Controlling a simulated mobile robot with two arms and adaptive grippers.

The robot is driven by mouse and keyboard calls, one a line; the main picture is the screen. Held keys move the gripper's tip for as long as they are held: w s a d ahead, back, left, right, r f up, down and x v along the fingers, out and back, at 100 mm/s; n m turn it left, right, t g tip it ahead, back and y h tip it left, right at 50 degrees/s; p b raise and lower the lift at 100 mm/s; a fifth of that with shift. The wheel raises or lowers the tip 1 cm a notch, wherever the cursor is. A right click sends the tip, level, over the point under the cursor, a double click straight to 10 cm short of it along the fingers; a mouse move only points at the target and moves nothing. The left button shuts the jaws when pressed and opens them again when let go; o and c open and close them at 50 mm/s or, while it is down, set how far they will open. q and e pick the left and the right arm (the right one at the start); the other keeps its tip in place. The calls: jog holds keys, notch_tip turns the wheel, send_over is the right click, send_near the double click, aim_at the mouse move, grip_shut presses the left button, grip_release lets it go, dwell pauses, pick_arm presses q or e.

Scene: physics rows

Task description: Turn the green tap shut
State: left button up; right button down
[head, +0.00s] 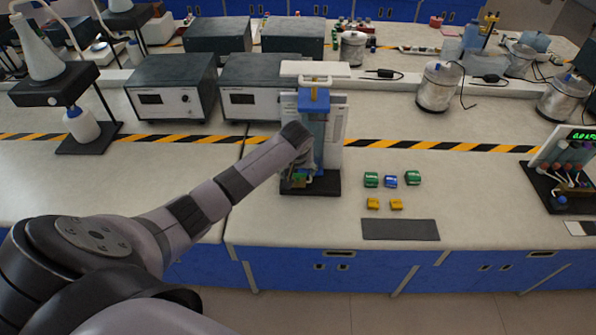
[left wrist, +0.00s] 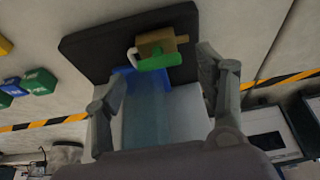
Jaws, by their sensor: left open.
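The green tap handle (left wrist: 158,62) shows in the left wrist view, lying across in front of a brass-coloured valve body (left wrist: 164,42) with a small white spout. The valve is at the foot of a clear, blue-tinted column (head: 313,130) with a blue top, on a black base (left wrist: 85,45). My left gripper (left wrist: 162,68) is open, with one finger on each side of the column and the green handle between the fingertips. I see no clear contact with the handle. In the head view my left gripper (head: 300,172) largely hides the valve. My right gripper is not in view.
Several small green, blue and yellow blocks (head: 390,180) lie right of the stand, with a dark grey mat (head: 400,229) in front. Grey instrument boxes (head: 172,88) stand behind to the left. A black-and-yellow stripe (head: 430,145) crosses the bench.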

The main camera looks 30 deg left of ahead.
aim_at(298, 177)
pick_arm(q)
jog(key=shift+x, duration=0.8)
jog(key=shift+w+f, duration=0.15)
jog(key=shift+f, duration=0.1)
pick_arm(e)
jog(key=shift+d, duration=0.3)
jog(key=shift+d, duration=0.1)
pick_arm(q)
jog(key=c, duration=1.2)
jog(key=shift+o, duration=0.2)
